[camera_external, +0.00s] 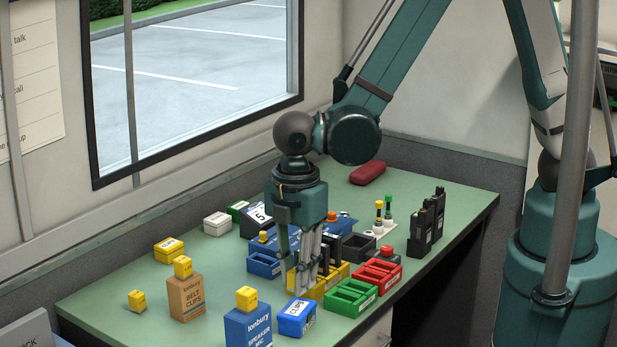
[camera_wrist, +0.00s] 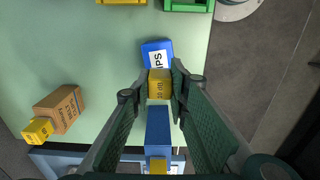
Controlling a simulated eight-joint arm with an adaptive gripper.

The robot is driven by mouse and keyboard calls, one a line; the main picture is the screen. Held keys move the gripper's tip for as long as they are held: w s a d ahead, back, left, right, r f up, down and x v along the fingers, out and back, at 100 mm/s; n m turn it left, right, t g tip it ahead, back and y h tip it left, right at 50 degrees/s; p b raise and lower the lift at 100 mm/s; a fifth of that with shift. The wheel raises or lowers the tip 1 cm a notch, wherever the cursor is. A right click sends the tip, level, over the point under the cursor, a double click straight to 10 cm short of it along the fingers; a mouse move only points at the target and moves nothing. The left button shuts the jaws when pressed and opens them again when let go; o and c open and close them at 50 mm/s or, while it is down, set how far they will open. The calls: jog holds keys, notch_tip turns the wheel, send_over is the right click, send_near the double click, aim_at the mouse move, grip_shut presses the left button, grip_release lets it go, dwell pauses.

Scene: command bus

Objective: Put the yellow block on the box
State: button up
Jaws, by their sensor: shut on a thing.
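My gripper (camera_wrist: 158,90) is shut on a yellow block (camera_wrist: 159,77) in the wrist view. In the external view my gripper (camera_external: 304,288) points down close behind the small blue clips box, and I cannot make out the held block there. The clips box (camera_external: 297,318) also shows in the wrist view (camera_wrist: 155,46), just beyond the held block. I cannot tell whether they touch. A tall blue speaker mic box (camera_external: 247,329) carries a yellow block (camera_external: 246,297). A brown belt clips box (camera_external: 186,299) carries another yellow block (camera_external: 183,266). One more yellow block (camera_external: 136,300) lies on the table.
Open bins in yellow (camera_external: 331,278), green (camera_external: 350,298) and red (camera_external: 378,275) stand beside my gripper. Black radios (camera_external: 427,224) stand upright at the right. A yellow box (camera_external: 169,250) and a white box (camera_external: 217,223) sit at the back left. The front left table is mostly clear.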

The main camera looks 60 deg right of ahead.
aim_at(297, 308)
dwell(0.3)
jog(key=shift+f, duration=2.05)
jog(key=shift+f+b, duration=0.15)
jog(key=shift+b, duration=0.25)
jog(key=o, duration=0.9)
jog(key=shift+r, duration=0.25)
jog(key=shift+r+p, duration=0.8)
jog(key=shift+r, duration=5.1)
